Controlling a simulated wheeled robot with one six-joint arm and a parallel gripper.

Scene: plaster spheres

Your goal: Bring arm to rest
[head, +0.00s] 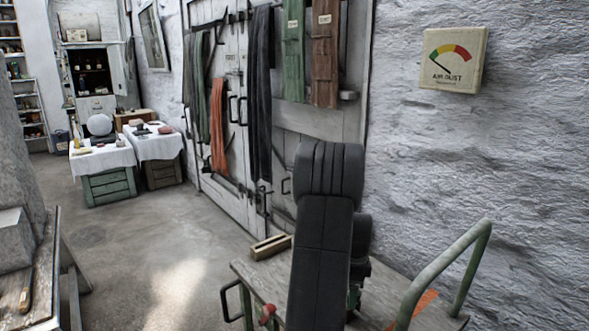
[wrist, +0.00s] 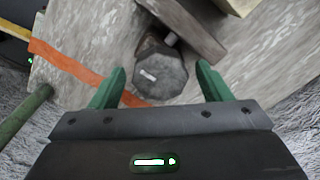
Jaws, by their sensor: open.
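My arm (head: 322,240) stands in the lower middle of the head view, dark and folded up over a worn wooden trolley top.
A green tube handle (head: 470,260) rises at the lower right. A textured wall with an air dust gauge (head: 453,60) is on the right. A door (head: 225,120) hung with cloths stands behind. White-covered tables (head: 105,160) are far left. The floor (head: 150,240) between is clear.

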